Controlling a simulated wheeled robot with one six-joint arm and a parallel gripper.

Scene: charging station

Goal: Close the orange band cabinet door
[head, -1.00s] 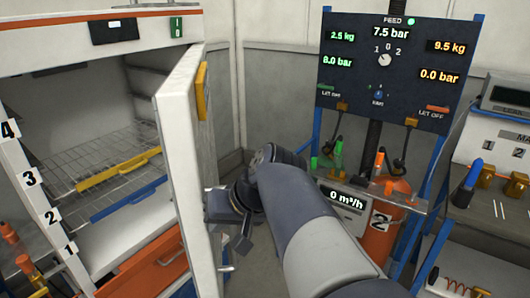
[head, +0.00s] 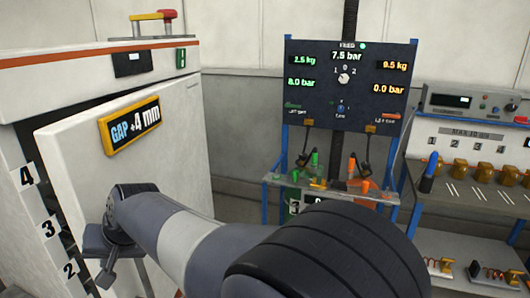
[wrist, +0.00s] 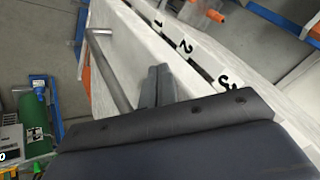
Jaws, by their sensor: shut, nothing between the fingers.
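The white cabinet (head: 95,84) with the orange band stands at the left of the head view. Its door (head: 170,150) is swung almost onto the frame, and a dark gap shows between the door's edge and the numbered post (head: 50,228). An orange-framed "GAP +4 mm" sign (head: 130,126) is on the door's outer face. My gripper (head: 106,276) is low in front of this face. In the wrist view its shut, empty fingers (wrist: 157,86) lie at the white door, beside the grey bar handle (wrist: 110,72). Contact cannot be told.
A dark gauge panel (head: 345,88) stands behind a shelf with nozzles. A bench (head: 475,165) with yellow blocks is at the right. Wall and floor are open between cabinet and panel.

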